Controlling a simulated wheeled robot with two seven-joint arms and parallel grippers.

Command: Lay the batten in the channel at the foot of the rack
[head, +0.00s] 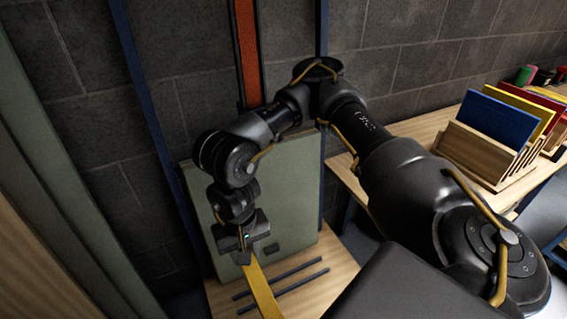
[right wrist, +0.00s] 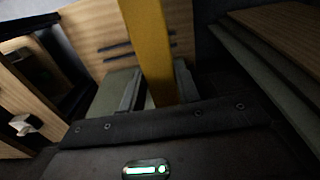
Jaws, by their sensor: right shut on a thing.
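The yellow batten (head: 262,290) is held in my right gripper (head: 244,254), which is shut on its end. From the jaws the batten runs down past the lower edge of the head view, so its far end is hidden. It also shows in the right wrist view (right wrist: 147,45), crossing over the dark rails. The channel (head: 290,281) lies between two dark parallel rails on the wooden foot board of the rack (head: 322,200). The batten appears above the board, to the left of most of the rails' length; its height is unclear. My left gripper is not in view.
A grey-green panel (head: 295,185) stands upright in the rack behind the rails. A grey-green slab (head: 60,190) stands at the left. At the right, a wooden table (head: 425,130) bears a holder with coloured panels (head: 497,115). A block wall (head: 400,75) closes the back.

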